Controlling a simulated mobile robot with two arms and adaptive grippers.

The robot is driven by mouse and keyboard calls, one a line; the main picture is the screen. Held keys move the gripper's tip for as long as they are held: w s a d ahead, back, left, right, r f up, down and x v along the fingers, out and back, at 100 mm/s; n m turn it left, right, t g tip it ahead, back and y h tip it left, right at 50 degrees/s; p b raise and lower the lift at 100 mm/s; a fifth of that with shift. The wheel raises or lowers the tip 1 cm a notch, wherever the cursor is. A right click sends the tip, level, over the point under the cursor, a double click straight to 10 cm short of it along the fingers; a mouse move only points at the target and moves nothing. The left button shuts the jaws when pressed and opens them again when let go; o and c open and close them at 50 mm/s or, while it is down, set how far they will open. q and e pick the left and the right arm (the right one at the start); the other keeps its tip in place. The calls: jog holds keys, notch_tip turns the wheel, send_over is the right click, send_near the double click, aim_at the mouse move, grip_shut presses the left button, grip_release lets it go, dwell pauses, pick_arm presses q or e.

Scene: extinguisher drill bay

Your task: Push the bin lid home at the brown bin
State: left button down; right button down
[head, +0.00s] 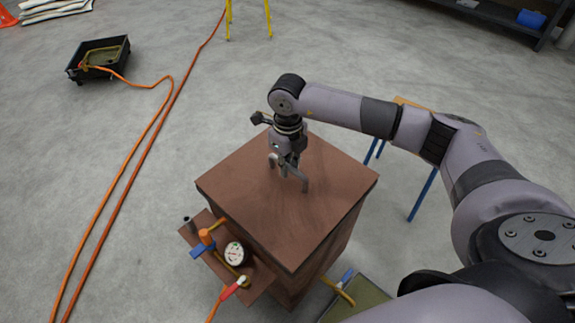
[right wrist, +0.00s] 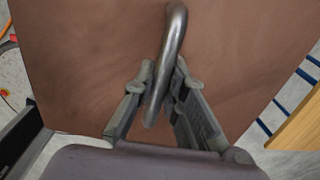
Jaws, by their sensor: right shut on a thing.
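The brown bin (head: 325,262) is a box standing on the floor in the middle of the head view. Its flat brown lid (head: 240,190) covers the top; whether a gap is left under the lid's edge I cannot tell. A bent grey metal handle (head: 304,182) stands on the lid. My right gripper (head: 286,168) points down over the lid and is shut on this handle. In the right wrist view the handle (right wrist: 172,50) runs between the two fingers (right wrist: 163,88), with the lid (right wrist: 80,60) behind. My left gripper is not in view.
A brown shelf with a gauge (head: 235,254) and valves juts from the bin's near left side. A blue-legged stool (head: 421,195) stands behind my right arm. Clear floor lies beyond the bin.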

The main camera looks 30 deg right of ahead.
jog(key=shift+r, duration=0.2)
jog(key=shift+f, duration=0.45)
dwell(0.6)
jog(key=shift+f+b, duration=0.3)
jog(key=shift+b, duration=0.15)
jog(key=c, duration=1.8)
grip_release()
jog(key=shift+o, duration=1.2)
jog(key=shift+s+f, duration=0.15)
jog(key=shift+f, duration=0.1)
jog(key=shift+r, duration=0.45)
notch_tip(320, 180, up, 12)
jog(key=shift+f, duration=0.25)
